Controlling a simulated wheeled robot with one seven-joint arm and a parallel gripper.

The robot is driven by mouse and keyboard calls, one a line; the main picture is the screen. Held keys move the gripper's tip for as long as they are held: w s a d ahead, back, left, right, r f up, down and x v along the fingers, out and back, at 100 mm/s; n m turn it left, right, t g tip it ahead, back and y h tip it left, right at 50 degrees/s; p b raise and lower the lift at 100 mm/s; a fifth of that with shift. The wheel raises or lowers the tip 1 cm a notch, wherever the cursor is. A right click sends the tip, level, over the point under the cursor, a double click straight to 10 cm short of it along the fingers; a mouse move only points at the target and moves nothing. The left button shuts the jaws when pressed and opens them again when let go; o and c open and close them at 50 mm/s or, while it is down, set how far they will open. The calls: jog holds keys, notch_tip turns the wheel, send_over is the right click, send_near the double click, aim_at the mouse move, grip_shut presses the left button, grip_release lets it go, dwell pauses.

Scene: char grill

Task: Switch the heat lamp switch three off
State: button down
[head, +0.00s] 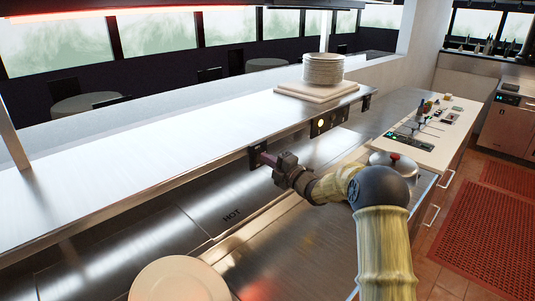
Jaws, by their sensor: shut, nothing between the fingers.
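Small dark switch panels sit along the front edge of the steel shelf (150,150). The nearest panel (254,152) is partly behind the tip of my gripper (266,159). A wider panel (329,122) further right shows a bright yellowish round spot. A third small panel (366,103) is near the shelf's right end. I cannot read any numbers on them or see which is switch three. My gripper is shut and empty, its tip at or very close to the nearest panel. Whether it touches the panel cannot be told.
A stack of plates (323,68) stands on a board on the shelf. A lidded pot (394,162) is beside my arm. A counter (436,150) with small items lies to the right. A round pale plate (179,281) is at the bottom. Red mats (487,240) cover the floor.

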jog(key=shift+w, duration=0.15)
jog(key=shift+a+r+g+h, duration=0.4)
jog(key=shift+a+g, duration=0.1)
jog(key=shift+g, duration=0.1)
jog(key=shift+d, duration=0.15)
